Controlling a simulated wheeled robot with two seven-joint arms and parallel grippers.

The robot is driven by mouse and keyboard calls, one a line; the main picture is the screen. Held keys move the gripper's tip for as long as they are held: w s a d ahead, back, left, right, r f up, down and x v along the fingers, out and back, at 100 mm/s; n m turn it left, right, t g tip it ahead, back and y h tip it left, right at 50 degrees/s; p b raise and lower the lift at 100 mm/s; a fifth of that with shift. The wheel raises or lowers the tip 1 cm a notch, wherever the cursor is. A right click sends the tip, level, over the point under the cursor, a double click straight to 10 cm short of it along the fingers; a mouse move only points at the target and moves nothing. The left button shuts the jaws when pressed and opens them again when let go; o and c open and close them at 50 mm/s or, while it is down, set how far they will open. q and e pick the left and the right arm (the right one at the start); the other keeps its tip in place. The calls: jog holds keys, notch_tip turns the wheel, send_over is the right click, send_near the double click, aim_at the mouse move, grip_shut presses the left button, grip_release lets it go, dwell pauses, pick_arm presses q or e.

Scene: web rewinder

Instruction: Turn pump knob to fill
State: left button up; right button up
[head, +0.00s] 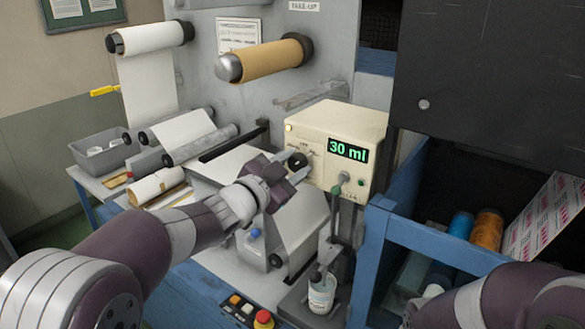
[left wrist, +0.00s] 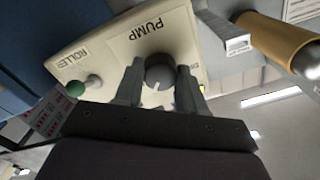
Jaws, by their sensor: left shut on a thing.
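The cream pump box (head: 330,120) stands on the machine, its green display (head: 347,150) reading "30 ml". The dark pump knob (head: 297,161) is on its front face, partly behind my left gripper (head: 288,174). In the left wrist view the grey round knob (left wrist: 159,72) sits below the "PUMP" label, between the two fingers of my left gripper (left wrist: 158,85). These fingers are shut on the knob. The small lettering around the knob is mostly covered. My right arm is at the lower right; its fingers are not clearly visible.
A brown roll (head: 270,60) hangs above. A red button (head: 263,319) is at the front edge.

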pick_arm(q)
jog(key=o, duration=1.1)
jog(key=shift+c, duration=0.2)
jog(key=shift+s, duration=0.1)
jog(key=shift+s+a, duration=0.2)
jog(key=shift+a, duration=0.05)
jog(key=b+v, duration=0.3)
jog(key=v, duration=0.9)
